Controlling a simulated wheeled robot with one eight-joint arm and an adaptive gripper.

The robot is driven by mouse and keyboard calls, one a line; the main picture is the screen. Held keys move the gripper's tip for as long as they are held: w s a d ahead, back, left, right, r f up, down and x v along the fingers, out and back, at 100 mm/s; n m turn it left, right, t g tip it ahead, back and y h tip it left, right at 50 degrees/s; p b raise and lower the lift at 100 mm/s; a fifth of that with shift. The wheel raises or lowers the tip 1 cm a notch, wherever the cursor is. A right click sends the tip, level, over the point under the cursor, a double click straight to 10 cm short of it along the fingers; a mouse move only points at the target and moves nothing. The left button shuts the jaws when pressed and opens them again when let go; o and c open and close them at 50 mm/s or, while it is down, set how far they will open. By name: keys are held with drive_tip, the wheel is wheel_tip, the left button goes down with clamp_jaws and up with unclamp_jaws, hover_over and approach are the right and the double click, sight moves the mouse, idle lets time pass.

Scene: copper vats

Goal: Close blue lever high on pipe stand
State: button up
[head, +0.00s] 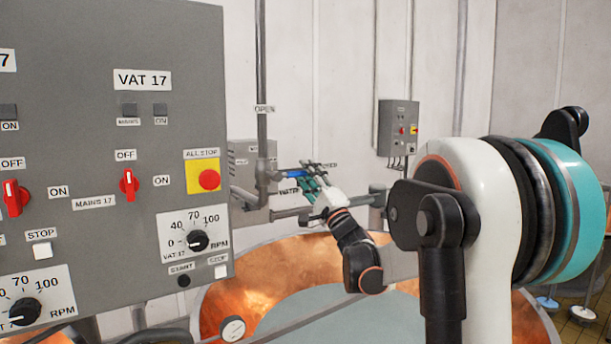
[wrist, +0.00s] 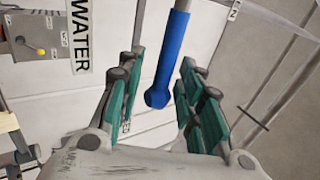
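The blue lever (head: 290,174) sticks out to the right, roughly level, from a valve on the grey vertical pipe (head: 262,70). An OPEN label (head: 264,109) is higher on the pipe. A partly hidden label (head: 330,164) is right of the lever. My gripper (head: 314,177) is at the lever's free end. In the wrist view the blue lever (wrist: 172,55) reaches down between the teal finger pads of my gripper (wrist: 160,82). The fingers are open, with visible gaps on both sides of the lever, and hold nothing.
A large grey VAT 17 control panel (head: 110,200) fills the left foreground. An open copper vat (head: 245,295) lies below. A horizontal pipe (head: 295,212) runs just under my gripper. A small wall box (head: 398,128) hangs behind. A WATER label (wrist: 80,35) is beside the lever.

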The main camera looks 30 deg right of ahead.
drive_tip(key=shift+w+a, duration=0.1)
drive_tip(key=shift+a, duration=0.35)
drive_tip(key=v, duration=1.2)
drive_tip(key=shift+d, duration=0.2)
